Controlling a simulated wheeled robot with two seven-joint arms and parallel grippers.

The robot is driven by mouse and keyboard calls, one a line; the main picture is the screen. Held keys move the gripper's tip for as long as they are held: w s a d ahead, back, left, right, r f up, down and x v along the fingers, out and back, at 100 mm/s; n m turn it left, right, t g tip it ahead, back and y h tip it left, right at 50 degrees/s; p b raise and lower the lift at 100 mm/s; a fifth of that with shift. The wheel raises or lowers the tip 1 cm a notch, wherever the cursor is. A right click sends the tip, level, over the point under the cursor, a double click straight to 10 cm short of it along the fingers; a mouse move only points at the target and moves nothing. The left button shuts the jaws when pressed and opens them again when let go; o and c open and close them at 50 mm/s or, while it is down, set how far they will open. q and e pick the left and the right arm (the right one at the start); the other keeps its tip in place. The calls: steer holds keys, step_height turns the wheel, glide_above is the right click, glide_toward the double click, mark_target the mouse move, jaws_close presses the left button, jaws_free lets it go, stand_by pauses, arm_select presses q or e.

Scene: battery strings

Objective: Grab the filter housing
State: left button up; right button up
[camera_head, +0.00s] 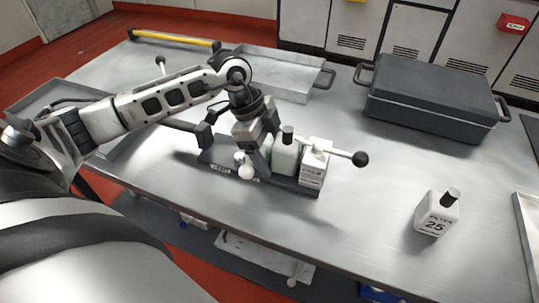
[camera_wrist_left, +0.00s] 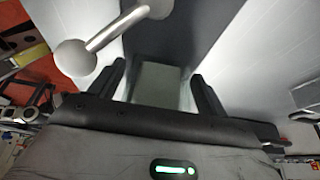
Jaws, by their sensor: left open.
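I cannot tell which thing is the filter housing. A white bottle (camera_head: 437,215) with a black cap and the number 25 stands alone at the right. My right gripper is not in view.
A white ball-ended lever (camera_wrist_left: 103,37) is close beside the left gripper. A lever with a black knob (camera_head: 360,158) sticks out right of the rack. A dark lidded case (camera_head: 435,95) and a shallow metal tray (camera_head: 275,72) are behind. The table's front right is mostly clear.

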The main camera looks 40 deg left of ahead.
arm_select(q)
steer(key=c, duration=1.2)
steer(key=shift+w, duration=0.1)
steer(key=c, duration=0.3)
steer(key=shift+r, duration=0.15)
steer(key=shift+c, duration=0.2)
